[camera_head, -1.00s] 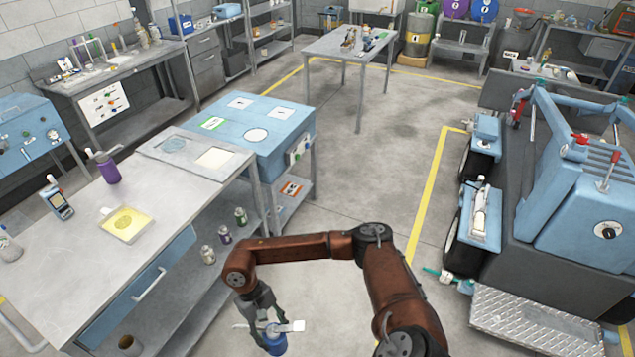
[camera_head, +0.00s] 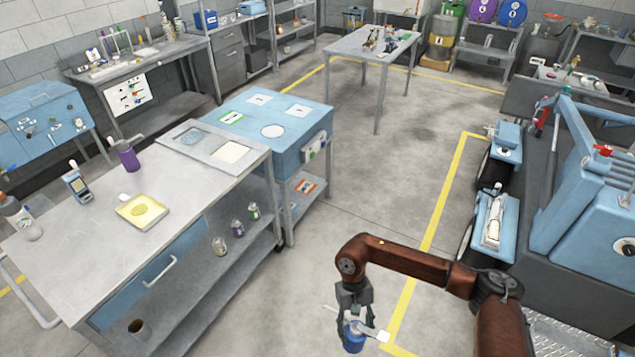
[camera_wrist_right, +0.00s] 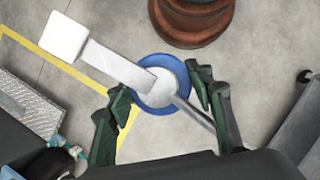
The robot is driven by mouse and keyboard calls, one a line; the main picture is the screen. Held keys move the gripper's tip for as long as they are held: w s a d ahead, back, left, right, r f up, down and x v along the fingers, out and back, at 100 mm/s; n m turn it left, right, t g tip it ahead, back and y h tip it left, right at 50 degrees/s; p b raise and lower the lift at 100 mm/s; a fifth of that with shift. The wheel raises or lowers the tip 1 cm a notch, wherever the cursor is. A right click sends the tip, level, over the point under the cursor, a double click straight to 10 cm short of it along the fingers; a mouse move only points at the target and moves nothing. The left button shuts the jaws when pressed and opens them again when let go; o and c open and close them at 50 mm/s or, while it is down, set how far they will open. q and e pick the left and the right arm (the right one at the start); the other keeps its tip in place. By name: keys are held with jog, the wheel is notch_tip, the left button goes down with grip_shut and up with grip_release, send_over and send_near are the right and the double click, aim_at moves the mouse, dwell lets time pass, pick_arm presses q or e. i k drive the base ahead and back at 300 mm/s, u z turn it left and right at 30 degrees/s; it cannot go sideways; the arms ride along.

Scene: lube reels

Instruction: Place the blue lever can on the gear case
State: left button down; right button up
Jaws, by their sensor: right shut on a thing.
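The blue lever can (camera_head: 354,338) hangs in my right gripper (camera_head: 354,318) above the floor at the bottom of the head view. In the right wrist view the can (camera_wrist_right: 163,102) shows from above as a blue ring with a pale lid and a long pale lever. The fingers of my right gripper (camera_wrist_right: 160,112) are on both sides of it, shut on it. I cannot tell for sure which thing is the gear case. Blue housings (camera_head: 493,222) sit along the side of the blue machine (camera_head: 575,190) at the right. My left gripper is out of view.
A grey workbench (camera_head: 185,190) stands at the left with a purple bottle (camera_head: 127,157) and a yellow tray (camera_head: 143,210). A blue cabinet (camera_head: 270,125) adjoins it. A grey table (camera_head: 358,48) stands at the back. The floor (camera_head: 360,190) between bench and machine is open.

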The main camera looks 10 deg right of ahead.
aim_at(296, 124)
jog(key=z, duration=0.9)
jog(key=i, duration=1.95)
jog(key=u, duration=1)
jog(key=i, duration=0.7)
jog(key=u, duration=0.85)
